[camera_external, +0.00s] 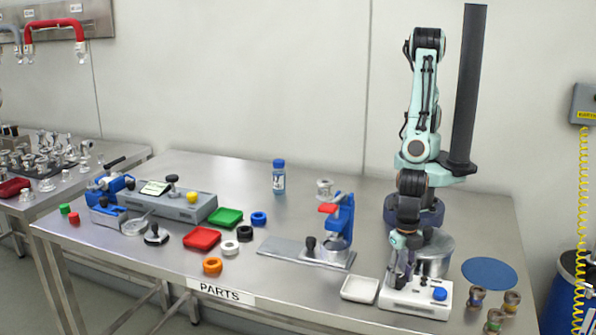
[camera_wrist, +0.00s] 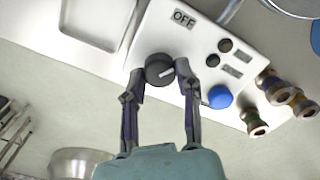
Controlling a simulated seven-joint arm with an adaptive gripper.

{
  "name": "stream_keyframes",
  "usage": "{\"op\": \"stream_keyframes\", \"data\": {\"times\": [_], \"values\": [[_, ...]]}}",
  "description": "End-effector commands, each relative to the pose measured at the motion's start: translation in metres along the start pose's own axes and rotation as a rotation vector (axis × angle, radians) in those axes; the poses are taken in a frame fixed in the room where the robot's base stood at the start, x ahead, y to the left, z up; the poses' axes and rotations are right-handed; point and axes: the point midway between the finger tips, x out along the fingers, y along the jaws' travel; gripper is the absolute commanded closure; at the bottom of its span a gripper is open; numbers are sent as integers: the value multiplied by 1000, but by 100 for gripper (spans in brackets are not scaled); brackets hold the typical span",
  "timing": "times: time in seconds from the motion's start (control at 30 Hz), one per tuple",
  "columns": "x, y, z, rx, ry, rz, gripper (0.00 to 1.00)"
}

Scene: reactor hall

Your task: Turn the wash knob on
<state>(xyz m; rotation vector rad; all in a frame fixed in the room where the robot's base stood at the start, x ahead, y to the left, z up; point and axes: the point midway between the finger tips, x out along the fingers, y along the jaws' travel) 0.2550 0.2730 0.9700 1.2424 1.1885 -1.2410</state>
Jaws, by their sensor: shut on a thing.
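A black round knob (camera_wrist: 159,70) with a pale pointer line sits on a white control panel (camera_wrist: 160,30) in the wrist view. An "OFF" label is printed on the panel near the knob. The panel also shows in the external view (camera_external: 416,308) at the table's front right. My gripper (camera_wrist: 160,73) is shut on the knob, one finger on each side of it. In the external view my gripper (camera_external: 400,281) points down over the panel's left part and hides the knob. A blue button (camera_wrist: 220,97) and two small dark round controls (camera_wrist: 219,53) are on the same panel.
A white tray (camera_external: 360,289) stands just left of the panel. A metal pot (camera_external: 434,254) is behind it. Several small spools (camera_external: 494,320) stand to the right, near a blue disc (camera_external: 489,273). A blue press (camera_external: 341,222) stands further left.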

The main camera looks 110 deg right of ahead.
Motion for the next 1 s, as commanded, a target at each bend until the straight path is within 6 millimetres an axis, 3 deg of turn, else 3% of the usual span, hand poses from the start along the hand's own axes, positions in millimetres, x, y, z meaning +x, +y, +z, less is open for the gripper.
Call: {"op": "stream_keyframes", "data": {"times": [0.6, 1.0], "values": [[1, 1, 2, 580, -4, 0, 100], [1, 1, 2, 842, -5, 0, 100]]}}
